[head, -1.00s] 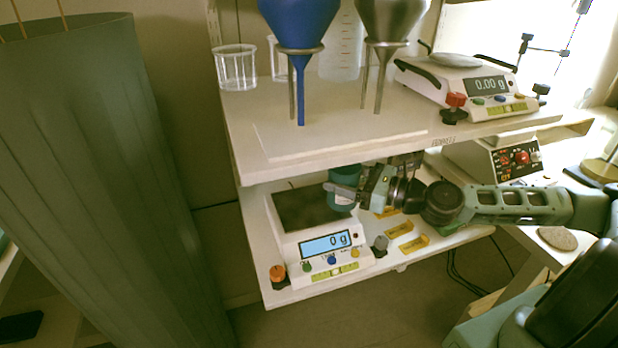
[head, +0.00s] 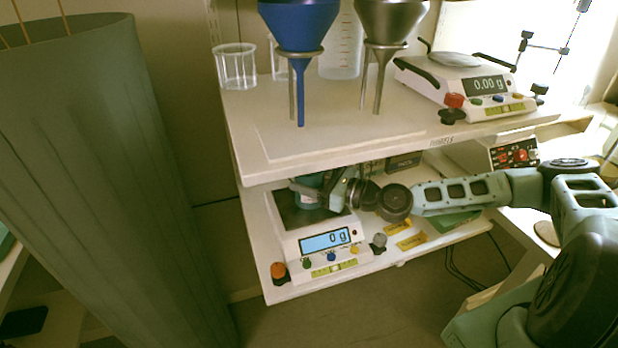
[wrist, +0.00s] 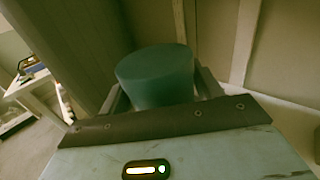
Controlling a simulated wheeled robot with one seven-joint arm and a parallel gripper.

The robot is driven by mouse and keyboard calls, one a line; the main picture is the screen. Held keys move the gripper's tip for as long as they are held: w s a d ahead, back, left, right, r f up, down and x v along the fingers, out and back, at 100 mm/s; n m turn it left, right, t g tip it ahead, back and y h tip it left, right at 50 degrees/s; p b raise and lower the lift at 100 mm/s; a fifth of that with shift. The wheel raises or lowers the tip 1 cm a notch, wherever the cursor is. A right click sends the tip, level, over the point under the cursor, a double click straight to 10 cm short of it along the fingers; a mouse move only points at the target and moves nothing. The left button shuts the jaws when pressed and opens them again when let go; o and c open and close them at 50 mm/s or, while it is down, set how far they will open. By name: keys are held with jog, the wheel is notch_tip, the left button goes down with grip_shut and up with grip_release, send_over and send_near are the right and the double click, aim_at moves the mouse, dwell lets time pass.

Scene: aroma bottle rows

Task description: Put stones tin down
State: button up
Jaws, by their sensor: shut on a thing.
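The stones tin, a teal cylinder (wrist: 155,78), is upright between the fingers of my gripper in the wrist view. In the head view the tin (head: 308,197) is partly hidden by my gripper (head: 318,190), which is shut on it. The tin is over the dark pan (head: 295,214) of the lower scale, under the upper shelf. I cannot tell whether the tin's base touches the pan.
The upper shelf (head: 240,160) hangs close above my gripper and holds a blue funnel (head: 300,25), a metal funnel (head: 385,25), beakers and another scale (head: 470,90). Yellow labelled pieces (head: 411,242) lie right of the lower scale. A large green-grey column (head: 85,150) stands left.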

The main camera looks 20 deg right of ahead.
jog(key=o, duration=1.6)
jog(key=shift+r, duration=0.15)
jog(key=b+v, duration=0.3)
jog(key=v, duration=0.7)
jog(key=shift+s+d, duration=0.1)
jog(key=shift+d, duration=0.1)
jog(key=shift+v, duration=0.8)
